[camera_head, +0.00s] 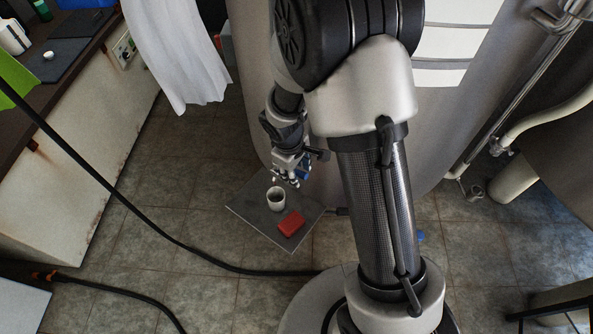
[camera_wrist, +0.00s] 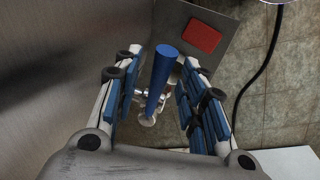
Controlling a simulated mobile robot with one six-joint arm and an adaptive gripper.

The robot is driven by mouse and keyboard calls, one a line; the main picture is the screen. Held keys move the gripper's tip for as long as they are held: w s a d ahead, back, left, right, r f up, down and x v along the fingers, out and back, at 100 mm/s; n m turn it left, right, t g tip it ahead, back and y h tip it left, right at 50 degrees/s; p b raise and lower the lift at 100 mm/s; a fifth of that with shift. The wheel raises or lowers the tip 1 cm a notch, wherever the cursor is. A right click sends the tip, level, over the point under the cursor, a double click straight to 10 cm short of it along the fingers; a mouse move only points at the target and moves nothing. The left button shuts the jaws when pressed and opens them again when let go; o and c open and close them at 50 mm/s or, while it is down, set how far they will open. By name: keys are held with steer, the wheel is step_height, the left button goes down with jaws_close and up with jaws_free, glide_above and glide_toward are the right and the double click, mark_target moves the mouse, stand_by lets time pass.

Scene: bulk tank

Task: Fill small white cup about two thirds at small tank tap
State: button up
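The small white cup (camera_head: 276,203) stands upright on a grey plate under the tank, with a dark interior; its fill level cannot be told. In the wrist view it is mostly hidden behind the tap. The small tap has a blue lever (camera_wrist: 160,78) and a silver body (camera_wrist: 142,99). My gripper (camera_head: 286,179) is just above and beyond the cup, at the tank's lower side. In the wrist view my gripper (camera_wrist: 160,62) has its fingers apart on both sides of the blue lever, with gaps visible and no clear contact.
A red block (camera_head: 291,223) lies on the grey plate (camera_head: 250,216) beside the cup. The big metal tank (camera_head: 258,100) rises behind. A black hose (camera_head: 200,254) crosses the tiled floor. A counter (camera_head: 75,150) stands at left, and pipes (camera_head: 520,85) run at right.

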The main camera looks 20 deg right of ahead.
steer(key=shift+c, duration=0.2)
jaws_close()
stand_by(0.3)
stand_by(0.3)
